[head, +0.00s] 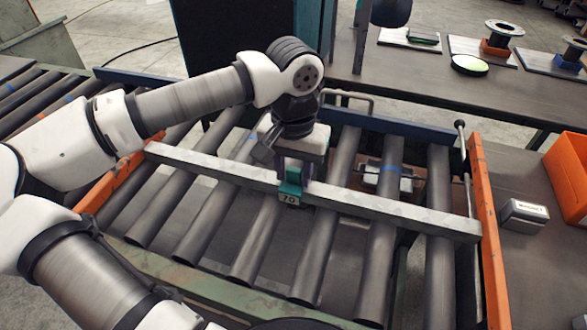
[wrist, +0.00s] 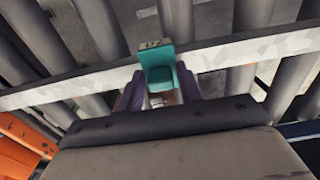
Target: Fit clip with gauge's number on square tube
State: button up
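The grey square tube (head: 400,209) lies across the rollers between orange side rails. My gripper (head: 292,172) points down over the tube. In the wrist view my gripper (wrist: 160,92) has a purple finger close against each side of the clip and appears shut on it. No gauge number is readable; a small grey box with a pale label (head: 524,213) lies at the right.
The orange rail (head: 487,225) borders the rollers at the right. An orange bin (head: 570,175) stands beyond it. A round pale-green-faced disc (head: 470,65) and flanged spools (head: 500,38) are on the back bench. A metal block (head: 380,178) lies behind the tube.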

aim_at(293, 171)
jog(key=shift+o, duration=1.4)
jog(key=shift+r, duration=0.1)
notch_tip(293, 171, up, 14)
jog(key=b, duration=0.1)
jog(key=shift+f, duration=0.2)
